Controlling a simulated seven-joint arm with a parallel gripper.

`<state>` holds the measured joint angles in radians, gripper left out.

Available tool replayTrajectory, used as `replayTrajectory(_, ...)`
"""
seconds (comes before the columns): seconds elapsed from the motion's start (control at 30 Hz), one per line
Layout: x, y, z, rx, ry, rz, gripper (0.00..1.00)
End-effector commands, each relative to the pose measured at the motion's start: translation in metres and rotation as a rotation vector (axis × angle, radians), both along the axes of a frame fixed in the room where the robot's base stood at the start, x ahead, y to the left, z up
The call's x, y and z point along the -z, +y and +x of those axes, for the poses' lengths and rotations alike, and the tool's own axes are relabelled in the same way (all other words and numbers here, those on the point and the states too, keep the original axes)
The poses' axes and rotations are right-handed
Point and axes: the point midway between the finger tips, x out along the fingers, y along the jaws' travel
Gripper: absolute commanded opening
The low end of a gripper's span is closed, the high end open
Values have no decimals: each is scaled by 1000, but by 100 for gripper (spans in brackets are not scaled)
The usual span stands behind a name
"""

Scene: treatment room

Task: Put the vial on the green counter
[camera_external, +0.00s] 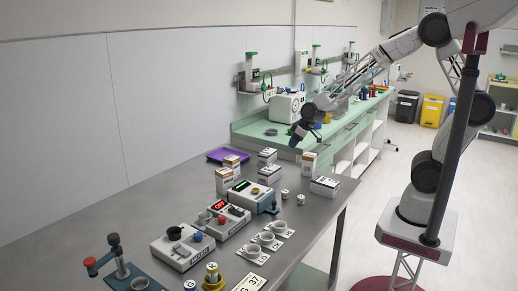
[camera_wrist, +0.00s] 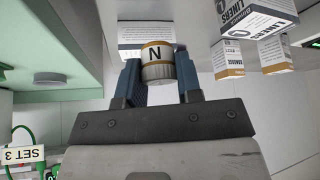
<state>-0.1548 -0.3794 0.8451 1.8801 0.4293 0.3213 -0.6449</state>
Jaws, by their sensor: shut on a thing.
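My gripper (camera_wrist: 158,78) is shut on a small cylindrical vial (camera_wrist: 157,54) with a white label marked "N" and gold bands. The vial sits between the two blue fingers in the wrist view. In the external view my gripper (camera_external: 299,131) hangs in the air, pointing down, in front of the green counter's near end, around the gap to the grey table. The vial is too small to make out there. The green counter (camera_external: 258,131) runs along the wall behind the grey table; a pale green surface (camera_wrist: 50,95) shows at the left of the wrist view.
The grey metal table (camera_external: 130,205) holds several boxes (camera_external: 310,164), a purple tray (camera_external: 228,154), devices (camera_external: 183,246), cups (camera_external: 267,238) and small labelled vials (camera_external: 285,194). A white machine (camera_external: 287,107) stands on the green counter. The counter's near left corner looks bare.

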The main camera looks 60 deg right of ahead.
Motion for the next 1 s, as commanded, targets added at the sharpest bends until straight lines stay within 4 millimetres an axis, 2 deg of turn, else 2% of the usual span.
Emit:
replayTrajectory(0.1,-2,-28,-2,39,-1,0,10)
replayTrajectory(0.47,-3,-102,-14,144,-2,1,10)
replayTrajectory(1.0,-4,-205,-48,301,-2,0,10)
